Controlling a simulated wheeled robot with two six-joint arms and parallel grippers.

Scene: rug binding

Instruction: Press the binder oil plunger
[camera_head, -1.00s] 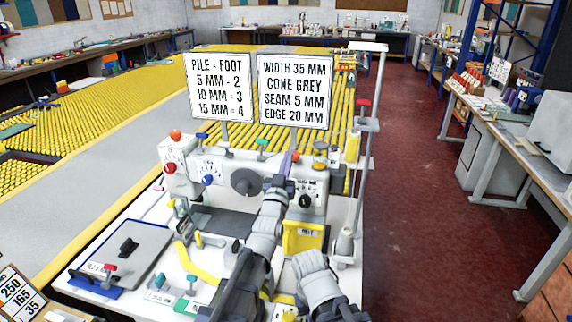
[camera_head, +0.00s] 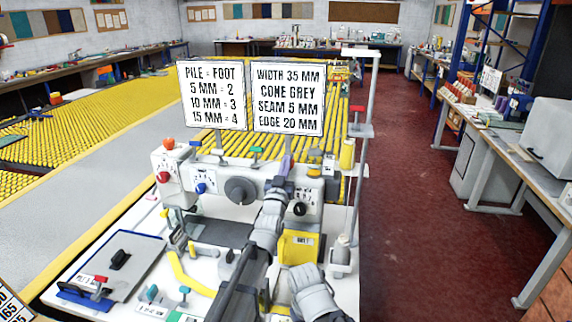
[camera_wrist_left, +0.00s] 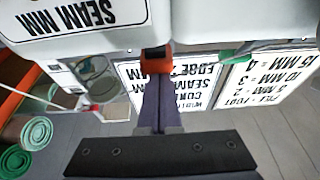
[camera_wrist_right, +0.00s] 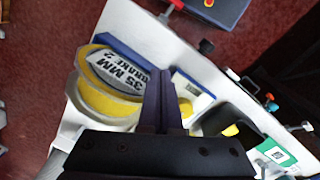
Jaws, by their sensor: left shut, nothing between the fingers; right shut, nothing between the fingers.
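The machine (camera_head: 218,168) is a white binding head with dials and coloured knobs. My left gripper (camera_head: 287,162) is shut and empty at its top edge, right of the large grey dial. In the left wrist view, the shut fingertips (camera_wrist_left: 160,82) are just in front of an orange-red block (camera_wrist_left: 156,60) on the machine's edge; I cannot tell whether they touch, or whether this block is the oil plunger. My right gripper (camera_wrist_right: 163,75) is shut and empty beside a yellow roll (camera_wrist_right: 105,95). Its fingers are hidden in the head view.
Two sign boards (camera_head: 213,95) stand behind the machine. A grey pole (camera_head: 360,150) rises at its right end. A clipboard-like plate (camera_head: 115,262) and several small levers lie on the white table. The red floor (camera_head: 430,220) to the right is clear.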

